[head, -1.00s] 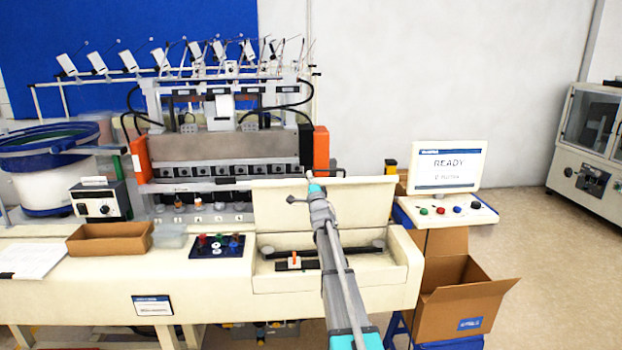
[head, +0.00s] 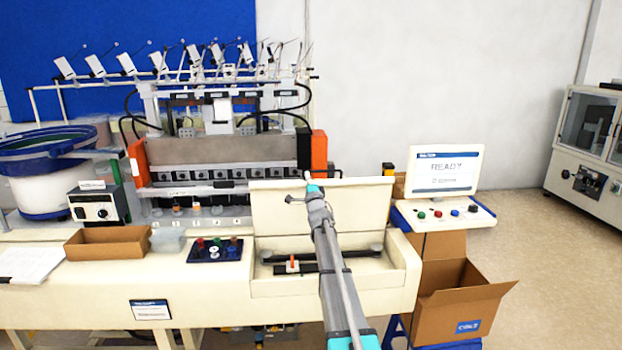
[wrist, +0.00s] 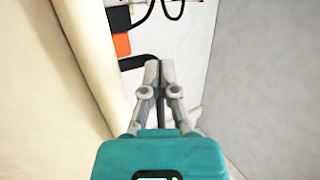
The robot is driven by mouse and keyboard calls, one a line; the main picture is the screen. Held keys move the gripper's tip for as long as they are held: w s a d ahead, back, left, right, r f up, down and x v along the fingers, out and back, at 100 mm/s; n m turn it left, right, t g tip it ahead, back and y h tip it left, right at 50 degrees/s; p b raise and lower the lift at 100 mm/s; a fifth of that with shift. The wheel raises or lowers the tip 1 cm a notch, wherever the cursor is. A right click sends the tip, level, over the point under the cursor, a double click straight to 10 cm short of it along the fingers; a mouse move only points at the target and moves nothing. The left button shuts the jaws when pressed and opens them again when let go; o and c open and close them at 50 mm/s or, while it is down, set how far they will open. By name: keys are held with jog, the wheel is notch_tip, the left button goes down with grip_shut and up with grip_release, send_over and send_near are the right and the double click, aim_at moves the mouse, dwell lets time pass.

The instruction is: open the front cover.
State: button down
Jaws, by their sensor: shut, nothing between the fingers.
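The front cover (head: 280,212) is a cream panel. In the head view it stands upright, hinged up behind an open recess (head: 340,284) in the front of the cream machine bench. Inside the recess a dark bar and a small orange-and-white part show. My gripper (head: 308,175) is at the cover's top edge, and my arm crosses in front of the cover. In the wrist view my gripper (wrist: 152,68) is shut and empty, beside a cream surface (wrist: 70,90) that seems to be the cover. I cannot tell whether they touch.
A panel of coloured knobs (head: 215,249) and a brown tray (head: 108,243) lie left of the recess. A monitor (head: 444,172) reading READY stands to the right, above an open cardboard box (head: 465,293).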

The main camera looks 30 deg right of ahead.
jog(key=s+a+f+b, duration=0.1)
jog(key=s+a, duration=0.2)
jog(key=s, duration=1)
jog(key=shift+s+a+f+b, duration=0.2)
jog(key=shift+s+f+b, duration=0.05)
jog(key=shift+f+b, duration=0.15)
jog(key=s+a+f+n+g+y, duration=0.1)
jog(key=s+a+f+n+g, duration=0.4)
jog(key=a+f, duration=0.45)
jog(key=s+a+f+n+g+y, duration=0.1)
jog(key=s+a+f+n+g, duration=0.2)
jog(key=a+f+g, duration=0.6)
jog(key=s+a+f+n+g+y, duration=0.1)
jog(key=s+a+f+n+g, duration=0.2)
jog(key=s, duration=0.5)
jog(key=s+a+f+n+g+y, duration=0.1)
jog(key=s+a+f+n+g, duration=0.2)
jog(key=s+a, duration=0.3)
jog(key=s+a+f+n+g+y, duration=0.1)
jog(key=s+a+f+n+g, duration=0.2)
jog(key=s, duration=0.6)
jog(key=a+n, duration=0.2)
jog(key=shift+s+a+n, duration=0.3)
jog(key=shift+s+a, duration=0.05)
jog(key=shift+s, duration=0.05)
dwell(0.8)
